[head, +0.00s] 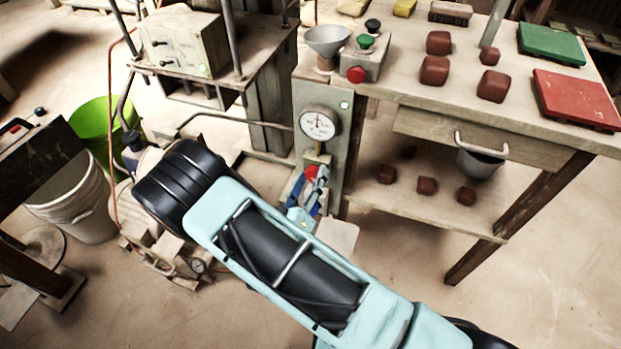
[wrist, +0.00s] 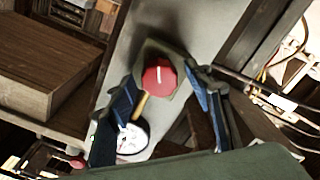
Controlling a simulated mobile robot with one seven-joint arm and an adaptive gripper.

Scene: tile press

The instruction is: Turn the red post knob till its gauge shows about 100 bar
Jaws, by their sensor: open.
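The red post knob (head: 311,172) is on the front of the grey post (head: 342,155), below the gauge. In the wrist view the knob (wrist: 160,77) is a faceted red cap with a white line, on a grey plate. My gripper (head: 308,190), with blue fingers, is open in front of the knob. In the wrist view the fingers (wrist: 159,80) stand on either side of the knob, apart from it as far as I can tell. The round white gauge (head: 319,122) has its needle near upright; its numbers are too small to read. The gauge (wrist: 132,138) also shows between the fingers.
A control box (head: 364,62) with a red, a green and a black button stands on the bench above the post. A drawer (head: 480,138) and shelf (head: 420,208) lie right of it. A thin pipe (head: 235,116) runs to the post from the left.

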